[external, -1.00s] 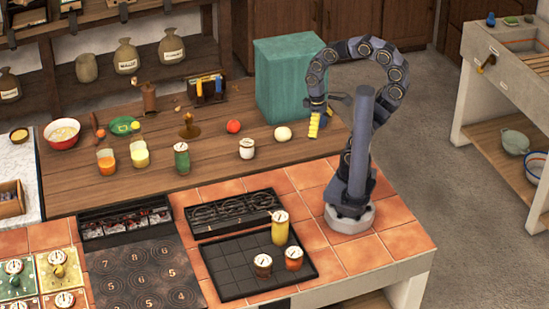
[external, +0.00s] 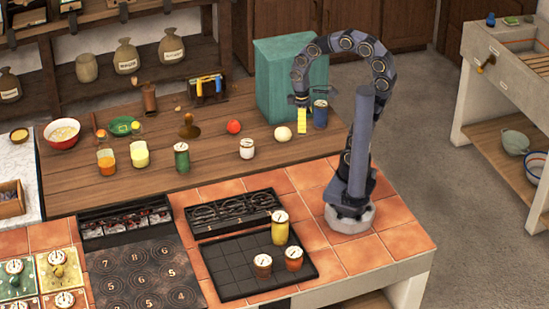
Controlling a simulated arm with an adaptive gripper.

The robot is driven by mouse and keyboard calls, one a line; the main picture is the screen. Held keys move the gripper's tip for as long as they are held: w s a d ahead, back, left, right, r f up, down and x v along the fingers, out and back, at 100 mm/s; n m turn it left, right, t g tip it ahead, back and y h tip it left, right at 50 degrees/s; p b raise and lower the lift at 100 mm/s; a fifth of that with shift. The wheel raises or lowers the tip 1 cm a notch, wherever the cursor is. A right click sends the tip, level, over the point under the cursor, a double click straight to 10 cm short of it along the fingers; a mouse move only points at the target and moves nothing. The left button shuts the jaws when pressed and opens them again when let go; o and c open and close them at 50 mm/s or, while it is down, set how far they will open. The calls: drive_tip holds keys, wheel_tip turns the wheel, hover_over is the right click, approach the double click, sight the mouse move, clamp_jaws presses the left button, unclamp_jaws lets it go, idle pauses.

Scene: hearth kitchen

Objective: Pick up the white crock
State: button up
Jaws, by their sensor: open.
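The white crock (external: 247,148) stands upright on the wooden counter, left of a pale round ball-like item. It has a light lid with a dark mark. My gripper (external: 303,124) hangs above the counter to the right of the crock, with yellow finger parts pointing down. It is open and apart from the crock, near the pale round item. The exact gap between the fingers is too small to make out.
The pale round item (external: 283,133) and a red ball (external: 234,126) lie near the crock. A blue jar (external: 320,114) stands right of my gripper, before a teal box (external: 275,75). A green jar (external: 182,157) stands to the left. A black tray (external: 235,268) holds several jars in front.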

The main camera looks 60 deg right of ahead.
drive_tip(key=w+d+f+n, duration=0.3)
drive_tip(key=w+n, duration=0.2)
drive_tip(key=w, duration=0.6)
drive_tip(key=n+t, duration=0.2)
drive_tip(key=n, duration=0.9)
hover_over(247, 142)
drive_tip(key=f, duration=1.7)
drive_tip(key=shift+s+a+f, duration=0.15)
drive_tip(key=shift+s+f, duration=0.05)
drive_tip(key=shift+s, duration=0.15)
drive_tip(key=shift+f, duration=0.35)
drive_tip(key=f, duration=0.7)
drive_tip(key=shift+w+f, duration=0.2)
drive_tip(key=shift+w, duration=0.15)
drive_tip(key=shift+r, duration=0.1)
drive_tip(key=c, duration=1.1)
